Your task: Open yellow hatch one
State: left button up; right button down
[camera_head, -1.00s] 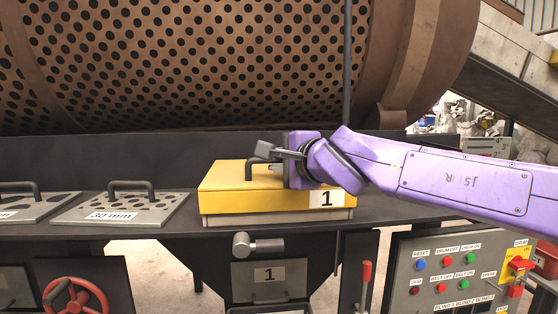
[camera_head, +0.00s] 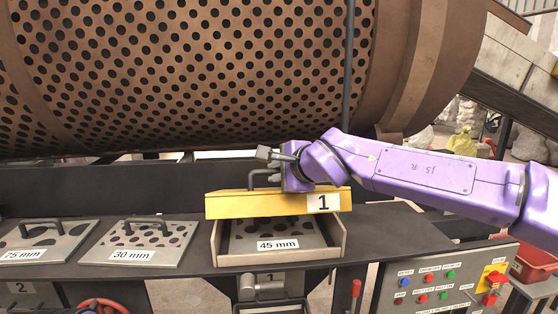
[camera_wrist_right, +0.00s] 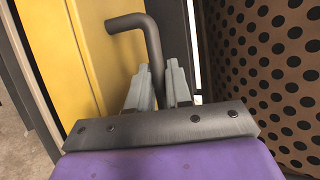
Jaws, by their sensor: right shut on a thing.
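Yellow hatch one (camera_head: 232,206), marked with a 1 label, is raised above its open grey box (camera_head: 338,241). A 45 mm screen plate (camera_head: 270,232) shows inside the box below it. My right gripper (camera_head: 268,160) is shut on the hatch's dark bent handle (camera_head: 250,180). In the right wrist view the handle (camera_wrist_right: 150,45) rises between the two grey fingers (camera_wrist_right: 160,88), with the yellow lid (camera_wrist_right: 75,60) to the left. My left gripper is not in view.
The perforated drum (camera_head: 200,70) stands close behind the hatch. Screen plates marked 30 mm (camera_head: 150,240) and 75 mm (camera_head: 45,238) lie on the bench at left. A control panel (camera_head: 440,285) is at lower right, beside a red lever (camera_head: 355,290).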

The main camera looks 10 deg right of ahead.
jog(key=shift+w+r+g, duration=0.5)
jog(key=shift+w+r, duration=0.2)
jog(key=shift+r, duration=0.1)
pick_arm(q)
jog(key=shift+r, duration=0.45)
pick_arm(e)
jog(key=shift+w+r+m+g, duration=0.3)
jog(key=shift+w+r+g, duration=0.3)
jog(key=shift+w+r, duration=0.15)
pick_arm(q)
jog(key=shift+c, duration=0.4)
